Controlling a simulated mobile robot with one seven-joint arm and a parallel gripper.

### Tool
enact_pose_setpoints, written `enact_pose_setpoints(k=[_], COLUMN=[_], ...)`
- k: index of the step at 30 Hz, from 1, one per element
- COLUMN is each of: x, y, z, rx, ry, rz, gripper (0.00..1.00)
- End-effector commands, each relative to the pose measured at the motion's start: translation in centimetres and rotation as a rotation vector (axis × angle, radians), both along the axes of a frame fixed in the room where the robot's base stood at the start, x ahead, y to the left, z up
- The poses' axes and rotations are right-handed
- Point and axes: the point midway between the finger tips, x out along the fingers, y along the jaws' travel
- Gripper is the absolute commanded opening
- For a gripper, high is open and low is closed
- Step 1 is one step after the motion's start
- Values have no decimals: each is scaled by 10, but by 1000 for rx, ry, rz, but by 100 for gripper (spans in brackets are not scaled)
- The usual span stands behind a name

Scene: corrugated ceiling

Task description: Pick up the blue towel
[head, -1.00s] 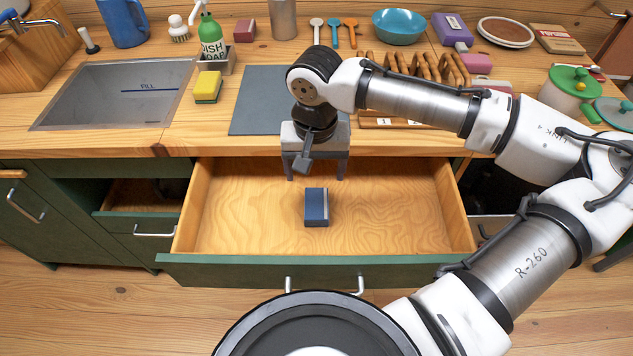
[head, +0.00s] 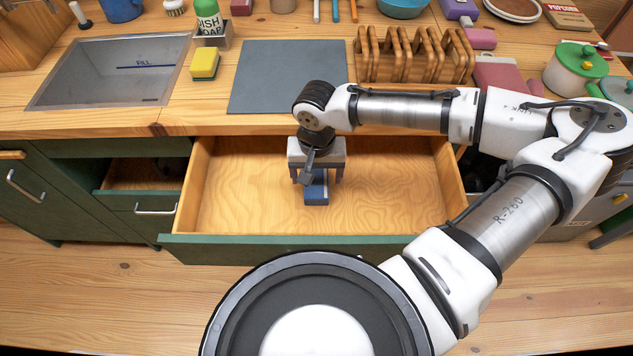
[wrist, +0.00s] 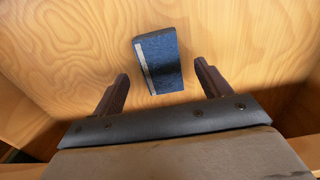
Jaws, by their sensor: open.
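The blue towel (head: 316,191) is a small folded block with a pale stripe along one side. It lies on the wooden floor of the open drawer (head: 390,205), and my gripper hides part of it in the head view. In the wrist view the towel (wrist: 158,62) lies ahead of the fingertips, laterally between them, with its pale stripe on the left. My gripper (head: 317,180) is over the drawer, pointing down, open and empty. In the wrist view its two fingers (wrist: 162,80) stand apart, and neither visibly touches the towel.
The drawer's green front (head: 300,250) and wooden side walls surround the towel, with bare floor on both sides. The counter behind holds a grey mat (head: 288,77), a wooden rack (head: 412,58), a sponge (head: 204,64) and a sink (head: 110,72).

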Motion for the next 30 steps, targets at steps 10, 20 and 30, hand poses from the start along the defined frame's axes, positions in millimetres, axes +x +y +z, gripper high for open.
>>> enact_pose_setpoints(k=[10, 20, 30], x=[0, 0, 0], y=[0, 0, 0], z=[-30, -30, -30], rx=[0, 0, 0], ry=[-1, -1, -1], rz=[0, 0, 0], gripper=[76, 54, 27])
